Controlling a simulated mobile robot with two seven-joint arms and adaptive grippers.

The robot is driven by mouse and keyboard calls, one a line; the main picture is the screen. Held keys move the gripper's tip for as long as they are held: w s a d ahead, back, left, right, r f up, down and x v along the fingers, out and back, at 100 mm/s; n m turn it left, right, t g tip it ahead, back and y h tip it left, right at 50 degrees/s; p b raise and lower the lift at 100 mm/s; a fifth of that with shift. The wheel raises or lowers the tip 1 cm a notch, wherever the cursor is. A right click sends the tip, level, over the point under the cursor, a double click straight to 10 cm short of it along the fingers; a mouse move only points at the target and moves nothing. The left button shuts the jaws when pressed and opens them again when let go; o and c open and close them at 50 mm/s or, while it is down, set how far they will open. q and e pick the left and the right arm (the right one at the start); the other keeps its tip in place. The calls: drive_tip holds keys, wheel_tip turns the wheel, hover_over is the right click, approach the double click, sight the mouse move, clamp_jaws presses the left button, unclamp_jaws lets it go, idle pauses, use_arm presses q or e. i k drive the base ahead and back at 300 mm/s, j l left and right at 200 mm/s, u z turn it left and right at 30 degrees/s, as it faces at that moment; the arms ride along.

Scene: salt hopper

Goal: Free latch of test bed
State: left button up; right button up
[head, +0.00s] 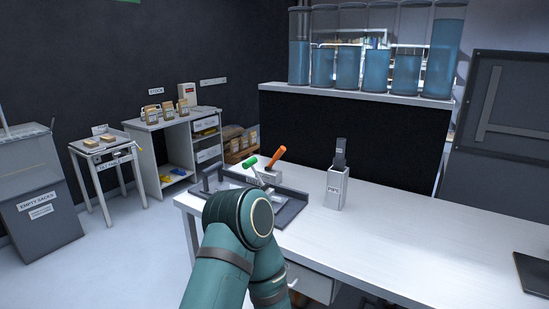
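The test bed appears to be the low dark grey frame (288,210) on the left end of the white table. Two levers rise from it, one with a green handle (250,162) and one with an orange handle (276,157). Both tilt upward. I cannot tell which one is the latch, or whether it is fastened. My teal arm bends in front of the frame and hides its near middle part. Neither of my grippers shows in the head view.
A grey holder labelled PIPE (337,188) with a dark piece in its top stands on the white table (400,235). A dark flat object (533,274) lies at the right edge. Blue-filled cylinders (365,68) stand behind. The table's middle is clear.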

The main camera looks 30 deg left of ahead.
sight(283, 149)
drive_tip(key=j+z, duration=0.4)
drive_tip(key=j, duration=0.75)
drive_tip(key=j+z, duration=0.35)
drive_tip(key=j, duration=0.8)
